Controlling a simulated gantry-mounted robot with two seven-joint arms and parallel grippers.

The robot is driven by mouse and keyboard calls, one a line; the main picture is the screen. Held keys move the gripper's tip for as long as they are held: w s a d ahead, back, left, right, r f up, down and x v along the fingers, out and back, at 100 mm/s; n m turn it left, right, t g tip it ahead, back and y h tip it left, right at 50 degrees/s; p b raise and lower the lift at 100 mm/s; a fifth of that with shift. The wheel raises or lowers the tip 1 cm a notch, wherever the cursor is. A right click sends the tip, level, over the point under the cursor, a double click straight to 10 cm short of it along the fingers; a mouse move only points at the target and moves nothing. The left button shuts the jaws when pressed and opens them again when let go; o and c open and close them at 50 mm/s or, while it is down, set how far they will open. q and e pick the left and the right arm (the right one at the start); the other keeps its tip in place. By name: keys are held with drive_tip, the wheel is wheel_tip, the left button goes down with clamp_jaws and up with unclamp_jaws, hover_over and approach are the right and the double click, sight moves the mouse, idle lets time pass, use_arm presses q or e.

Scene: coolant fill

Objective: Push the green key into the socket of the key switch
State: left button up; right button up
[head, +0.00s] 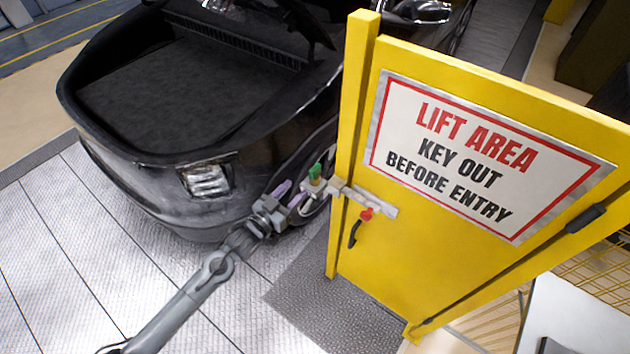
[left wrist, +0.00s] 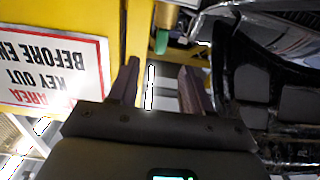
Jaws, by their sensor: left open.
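The green key (head: 315,172) stands upright at a small pale fixture on the yellow gate post, which looks like the key switch (head: 314,187). I cannot tell how deep the key sits in the socket. In the left wrist view the green key (left wrist: 162,42) shows just beyond the fingertips, roughly between them. My left gripper (head: 297,190) is open and empty, its two purple fingers pointing toward the key from the left and a little short of it. It also shows in the left wrist view (left wrist: 158,68). My right gripper is not in view.
The yellow gate (head: 440,250) with its warning sign (head: 480,155) is on the right. A latch bar with a red knob (head: 367,214) and a black handle (head: 355,232) is close by. The black car (head: 160,180) stands behind my left gripper. The floor in front is clear.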

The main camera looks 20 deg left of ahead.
sight(310, 173)
use_arm(q)
drive_tip(key=x, duration=0.4)
drive_tip(key=shift+w+d+r, duration=0.1)
drive_tip(key=shift+w+r, duration=0.2)
drive_tip(key=shift+w, duration=0.1)
drive_tip(key=shift+p+x, duration=0.35)
drive_tip(key=shift+x, duration=2.75)
drive_tip(key=shift+f, duration=0.15)
drive_tip(key=c, duration=0.9)
clamp_jaws()
